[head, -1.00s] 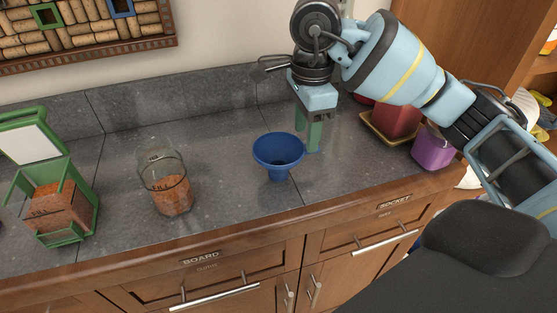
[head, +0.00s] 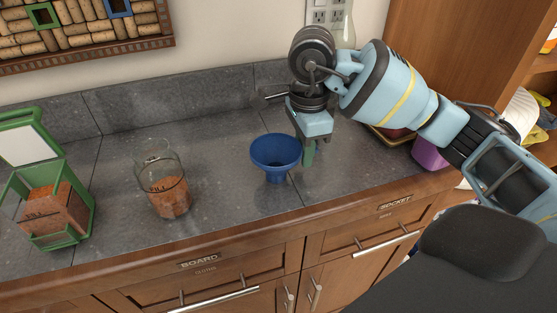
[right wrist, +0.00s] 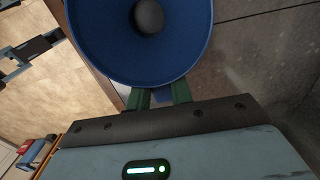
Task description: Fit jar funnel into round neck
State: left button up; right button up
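The blue jar funnel (head: 275,151) stands upright over the counter, wide mouth up; I cannot tell whether its spout touches the surface. My right gripper (head: 308,158) points down at its right side. In the right wrist view the green fingers (right wrist: 159,96) are close together on a blue tab below the funnel's rim (right wrist: 140,72). A clear glass jar with a round opening (head: 163,188) stands to the left, part-filled with orange-brown grains and marked "FILL". My left gripper is out of view.
A green-framed square container (head: 50,215) with similar grains and a raised lid stands at far left. A purple container (head: 430,154) is partly hidden behind my right arm. The counter (head: 222,178) between jar and funnel is clear; a wooden front edge (head: 240,233) bounds it.

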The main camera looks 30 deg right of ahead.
grip_shut()
jog(key=shift+r, duration=0.5)
jog(key=r, duration=0.2)
jog(key=shift+s+a+r, duration=0.25)
jog(key=shift+a+r, duration=0.05)
jog(key=shift+r, duration=0.1)
jog(key=s+a+r, duration=0.1)
jog(key=s+a, duration=0.9)
jog(key=a, duration=0.1)
jog(key=shift+s, duration=0.25)
jog(key=shift+r, duration=0.1)
